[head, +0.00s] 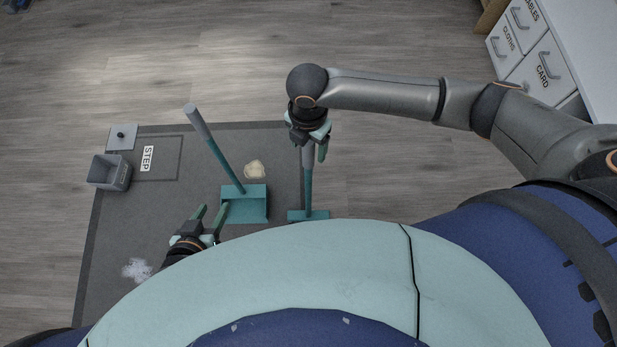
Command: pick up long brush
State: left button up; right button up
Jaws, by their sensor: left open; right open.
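The long brush (309,188) stands on the right edge of the grey mat, with a grey and teal handle and a teal head at its foot. My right gripper (310,147) is open over the upper end of the handle, which shows between and below its fingers. Whether the fingers touch the handle cannot be told. The top of the handle is hidden by the gripper. My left gripper (211,214) is open and empty near the dustpan (246,206), low over the mat. The dustpan is teal, with a long tilted handle, left of the brush.
The grey mat (185,225) bears a grey bin (110,173), a STEP label (148,159), a beige crumpled piece (256,169) and white scraps (137,269). A white drawer cabinet (545,65) stands at the upper right.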

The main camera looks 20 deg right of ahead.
notch_tip(320, 180, down, 3)
jog(key=shift+r, duration=0.1)
jog(key=shift+c, duration=0.3)
jog(key=shift+r, duration=0.1)
grip_shut()
